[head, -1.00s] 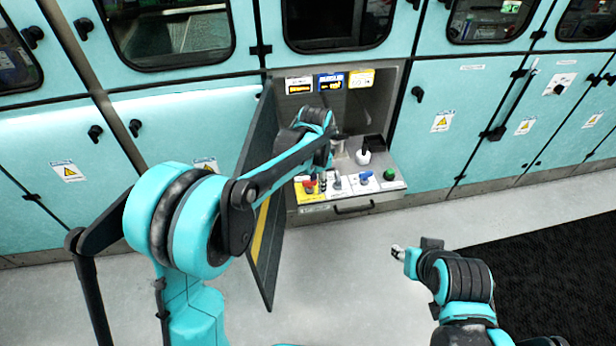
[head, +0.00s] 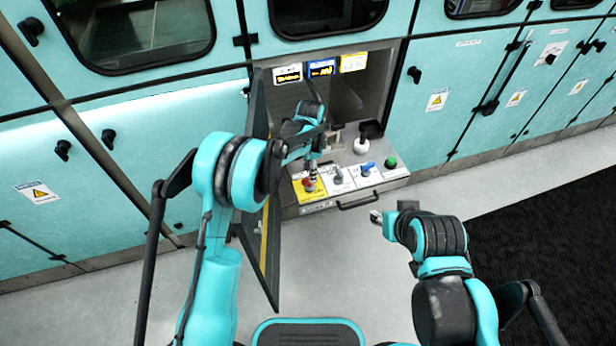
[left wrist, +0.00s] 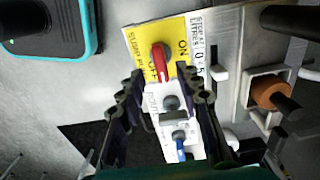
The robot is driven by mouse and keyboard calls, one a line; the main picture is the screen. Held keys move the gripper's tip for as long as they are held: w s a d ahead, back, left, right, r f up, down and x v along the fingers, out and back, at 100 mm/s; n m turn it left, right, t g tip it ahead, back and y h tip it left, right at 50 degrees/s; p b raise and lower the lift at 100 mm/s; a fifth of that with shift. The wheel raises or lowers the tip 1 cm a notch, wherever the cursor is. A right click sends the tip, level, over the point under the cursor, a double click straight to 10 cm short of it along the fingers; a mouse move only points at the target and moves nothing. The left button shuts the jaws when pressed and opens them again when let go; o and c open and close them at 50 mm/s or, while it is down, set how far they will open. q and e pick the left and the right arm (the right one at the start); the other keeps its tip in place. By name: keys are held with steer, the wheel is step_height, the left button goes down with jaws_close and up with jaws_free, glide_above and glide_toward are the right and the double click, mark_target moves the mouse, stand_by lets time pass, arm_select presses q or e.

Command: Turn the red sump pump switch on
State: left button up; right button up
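The red sump pump switch (head: 309,184) sits on a yellow plate (head: 312,195) at the left end of the pulled-out control panel. In the left wrist view the red switch (left wrist: 161,62) shows its handle pointing along the plate, with ON printed beside it. My left gripper (head: 312,168) is just above the switch in the head view. In the left wrist view my left gripper (left wrist: 166,98) is open, its two dark fingers apart, with nothing between them touching. My right gripper (head: 376,216) is in front of the panel, away from it; its finger opening is too small to tell.
Beside the yellow plate are a grey switch (head: 338,176), a blue switch (head: 367,168) and a green button (head: 391,163). A white knob (head: 361,146) stands behind them. The open cabinet door (head: 262,240) hangs to the left, close to my left arm. The floor in front is free.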

arm_select(q)
steer(key=shift+f+b, duration=0.5)
steer(key=shift+f, duration=1.45)
jaws_close()
